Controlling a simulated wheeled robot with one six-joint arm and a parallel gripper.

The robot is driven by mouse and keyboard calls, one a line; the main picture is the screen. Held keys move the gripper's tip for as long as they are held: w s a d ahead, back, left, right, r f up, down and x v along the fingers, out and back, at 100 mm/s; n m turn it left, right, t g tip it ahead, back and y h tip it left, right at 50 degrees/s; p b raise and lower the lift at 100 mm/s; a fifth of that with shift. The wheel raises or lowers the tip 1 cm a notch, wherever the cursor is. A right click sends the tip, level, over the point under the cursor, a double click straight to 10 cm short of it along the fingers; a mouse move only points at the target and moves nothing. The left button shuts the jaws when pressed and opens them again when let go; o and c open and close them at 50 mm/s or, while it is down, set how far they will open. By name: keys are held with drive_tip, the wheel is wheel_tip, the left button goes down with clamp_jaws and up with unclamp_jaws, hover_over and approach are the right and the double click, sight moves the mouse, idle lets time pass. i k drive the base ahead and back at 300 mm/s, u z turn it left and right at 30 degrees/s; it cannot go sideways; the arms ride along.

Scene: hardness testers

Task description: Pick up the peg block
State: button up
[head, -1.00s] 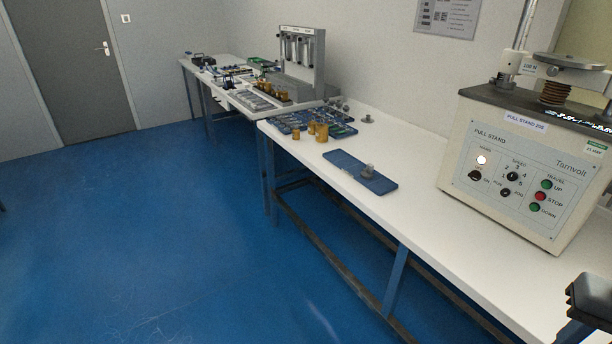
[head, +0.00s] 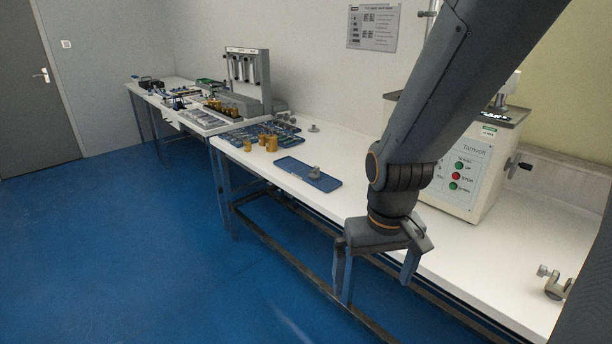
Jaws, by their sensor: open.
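A small grey metal block (head: 315,173) with an upright part sits on the right part of a flat blue mat (head: 290,165) near the front edge of the white bench. It looks like the peg block, but it is too small to be sure. My gripper (head: 377,290) hangs pointing down in front of the bench's front edge, to the right of and nearer than the mat. Its two fingers are apart, with nothing between them.
The Tamvolt pull stand (head: 470,185) stands behind my arm, partly hidden. Brass cylinders (head: 268,142) and blue trays (head: 240,138) lie left of the mat. A metal clamp-like part (head: 553,280) lies at the right. Bench (head: 500,265) is bare between it and the stand.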

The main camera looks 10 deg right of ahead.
sight(314, 175)
drive_tip(key=u, duration=0.4)
drive_tip(key=k, duration=0.5)
drive_tip(key=u, duration=1)
drive_tip(key=i, duration=1.3)
drive_tip(key=z, duration=1.25)
drive_tip(key=i, duration=0.75)
drive_tip(key=z, duration=0.8)
